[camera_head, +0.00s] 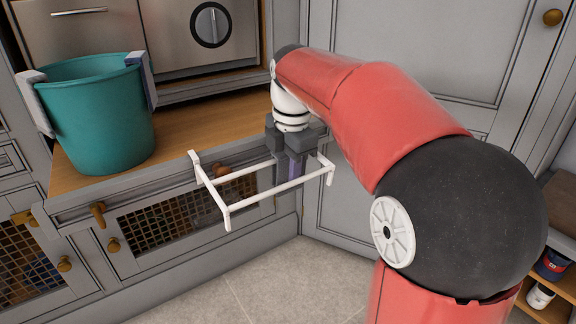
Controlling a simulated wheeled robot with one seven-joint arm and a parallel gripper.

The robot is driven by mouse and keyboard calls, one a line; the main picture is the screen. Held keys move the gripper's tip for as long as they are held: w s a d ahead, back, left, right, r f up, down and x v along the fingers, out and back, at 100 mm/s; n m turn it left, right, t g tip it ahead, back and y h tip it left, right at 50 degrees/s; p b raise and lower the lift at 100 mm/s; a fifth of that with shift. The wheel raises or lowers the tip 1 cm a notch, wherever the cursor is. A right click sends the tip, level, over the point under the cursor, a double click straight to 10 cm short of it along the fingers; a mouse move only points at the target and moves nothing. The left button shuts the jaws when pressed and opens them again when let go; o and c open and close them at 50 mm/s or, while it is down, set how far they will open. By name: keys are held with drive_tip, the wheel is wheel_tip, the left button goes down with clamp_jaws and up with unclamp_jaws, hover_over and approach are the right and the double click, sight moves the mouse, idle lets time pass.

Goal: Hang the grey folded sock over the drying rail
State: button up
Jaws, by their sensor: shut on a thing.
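The white drying rail (250,202) sticks out from the front of the bench, with two long bars joined by end arms. My gripper (291,170) points down at the right part of the rail, its dark fingers shut on a narrow grey-purple thing, which I take to be the grey folded sock (293,168). Only a thin strip of the sock shows between the fingers. The front bar crosses in the picture near the fingertips. I cannot tell whether the sock touches either bar.
A teal bucket (97,120) with pale clips on its rim stands on the wooden bench top (200,125) at left. Mesh-fronted drawers with brass knobs lie below. Grey cabinet doors (425,60) stand behind my arm. Cans (551,263) sit on a shelf at far right. The tiled floor in front is clear.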

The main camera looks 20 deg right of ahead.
drive_tip(key=o, duration=1)
drive_tip(key=shift+r, duration=0.1)
drive_tip(key=r, duration=0.2)
drive_tip(key=r+p, duration=0.1)
drive_tip(key=r, duration=0.2)
drive_tip(key=r+p, duration=0.1)
drive_tip(key=r, duration=0.1)
drive_tip(key=shift+s+d+r, duration=0.1)
drive_tip(key=shift+s+r, duration=0.25)
drive_tip(key=shift+s, duration=0.05)
